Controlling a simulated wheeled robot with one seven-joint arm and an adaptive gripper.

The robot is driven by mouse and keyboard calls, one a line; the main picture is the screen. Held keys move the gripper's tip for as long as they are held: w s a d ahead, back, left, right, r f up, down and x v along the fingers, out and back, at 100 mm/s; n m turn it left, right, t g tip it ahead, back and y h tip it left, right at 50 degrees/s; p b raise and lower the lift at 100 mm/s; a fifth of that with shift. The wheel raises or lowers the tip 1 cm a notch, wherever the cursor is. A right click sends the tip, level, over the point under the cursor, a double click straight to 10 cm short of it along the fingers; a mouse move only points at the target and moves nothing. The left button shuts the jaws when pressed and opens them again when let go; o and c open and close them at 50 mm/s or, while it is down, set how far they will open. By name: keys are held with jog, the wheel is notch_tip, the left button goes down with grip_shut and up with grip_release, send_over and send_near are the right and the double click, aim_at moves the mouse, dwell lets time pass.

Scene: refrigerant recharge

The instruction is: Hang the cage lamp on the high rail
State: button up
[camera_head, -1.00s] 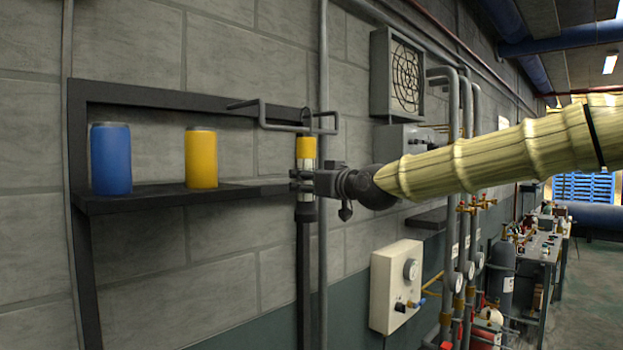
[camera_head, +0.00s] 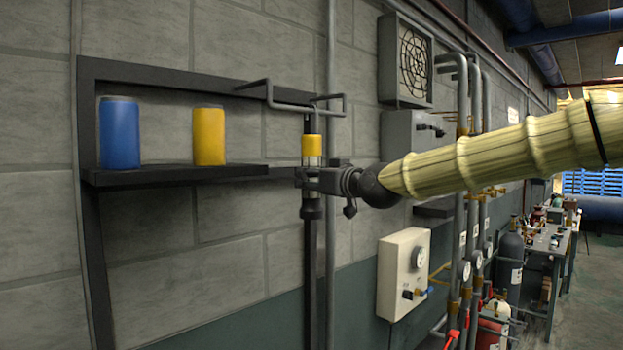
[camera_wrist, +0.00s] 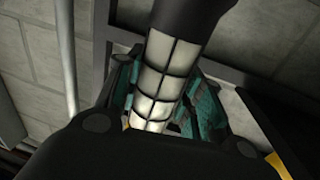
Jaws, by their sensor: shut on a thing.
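The cage lamp (camera_head: 312,147) is upright, with a yellow band, a pale caged tube and dark ends. My gripper (camera_head: 311,179) is shut around its tube, below the yellow band. The high rail (camera_head: 300,108) is a grey bent bar projecting from the wall frame. The lamp's dark top reaches up to the rail's right part. Whether its hook sits over the bar is too small to tell. In the wrist view the caged tube (camera_wrist: 165,72) stands between my teal-padded fingers, its dark end at the top.
A blue can (camera_head: 119,133) and a yellow can (camera_head: 209,137) stand on the dark shelf (camera_head: 180,177) to the left. A vertical pipe (camera_head: 331,240) runs close behind my gripper. A fan box (camera_head: 405,60), a gauge panel (camera_head: 392,285) and pipes are on the right.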

jog(key=o, duration=1.3)
jog(key=shift+s, duration=0.1)
